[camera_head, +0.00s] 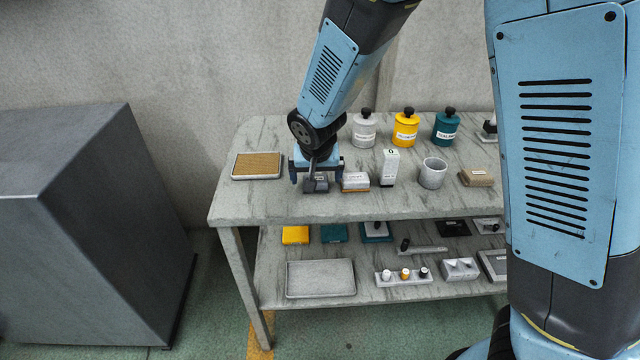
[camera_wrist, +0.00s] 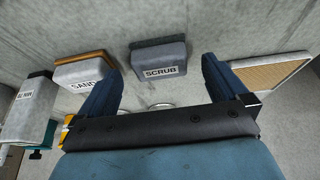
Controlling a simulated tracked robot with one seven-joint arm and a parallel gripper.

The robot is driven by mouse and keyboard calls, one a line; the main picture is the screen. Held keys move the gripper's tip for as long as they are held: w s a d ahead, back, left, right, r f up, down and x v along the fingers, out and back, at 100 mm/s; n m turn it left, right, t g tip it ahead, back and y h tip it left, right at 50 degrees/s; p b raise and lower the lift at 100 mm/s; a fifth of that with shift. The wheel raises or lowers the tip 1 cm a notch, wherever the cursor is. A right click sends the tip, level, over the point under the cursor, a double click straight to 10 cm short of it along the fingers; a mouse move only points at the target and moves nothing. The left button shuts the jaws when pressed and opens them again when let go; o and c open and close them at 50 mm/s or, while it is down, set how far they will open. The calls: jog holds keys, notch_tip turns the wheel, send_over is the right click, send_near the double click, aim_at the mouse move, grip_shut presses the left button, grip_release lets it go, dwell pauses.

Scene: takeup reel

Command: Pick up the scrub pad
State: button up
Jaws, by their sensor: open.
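The scrub pad (camera_wrist: 158,62) is a dark grey block with a white SCRUB label, lying on the upper shelf of the bench. In the wrist view it is ahead of the jaws, centred between the two blue fingers. In the head view the scrub pad (camera_head: 317,184) shows just below my gripper, partly hidden by it. My gripper (camera_head: 317,177) is open, with nothing between its fingers.
The SAND block (camera_wrist: 85,73) sits close beside the pad, left in the wrist view. A tan-filled tray (camera_head: 257,165) is on the other side. A white box (camera_head: 389,167), a grey cup (camera_head: 433,173) and several labelled canisters (camera_head: 405,130) stand to the right.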

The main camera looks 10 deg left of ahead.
jog(key=shift+x, duration=0.95)
jog(key=shift+c, duration=0.3)
jog(key=c, duration=1)
